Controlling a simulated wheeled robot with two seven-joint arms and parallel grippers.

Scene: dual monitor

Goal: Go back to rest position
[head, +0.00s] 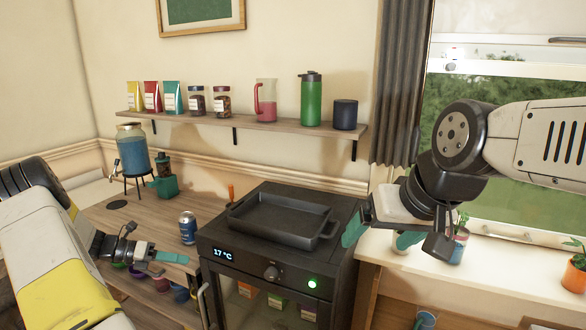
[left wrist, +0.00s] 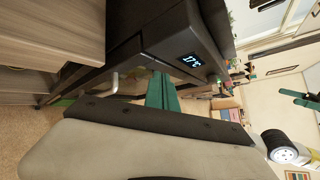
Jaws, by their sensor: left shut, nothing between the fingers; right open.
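My left gripper (head: 172,257) is low at the left in the head view, over the front edge of the wooden counter and left of the black cooler. Its teal fingers are together and hold nothing. They also show together in the left wrist view (left wrist: 162,93), in front of the cooler's dark body. My right gripper (head: 382,235) is at the right in the head view, with its teal fingers apart and nothing seen between them. It hangs right of the cooler, in front of the window sill.
The black cooler (head: 255,258) carries a dark tray (head: 280,217). A blue can (head: 188,228), a drink dispenser (head: 132,152) and a teal grinder-like item (head: 164,184) stand on the counter (head: 100,215). A wall shelf (head: 270,135) holds several containers. Plants stand by the window.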

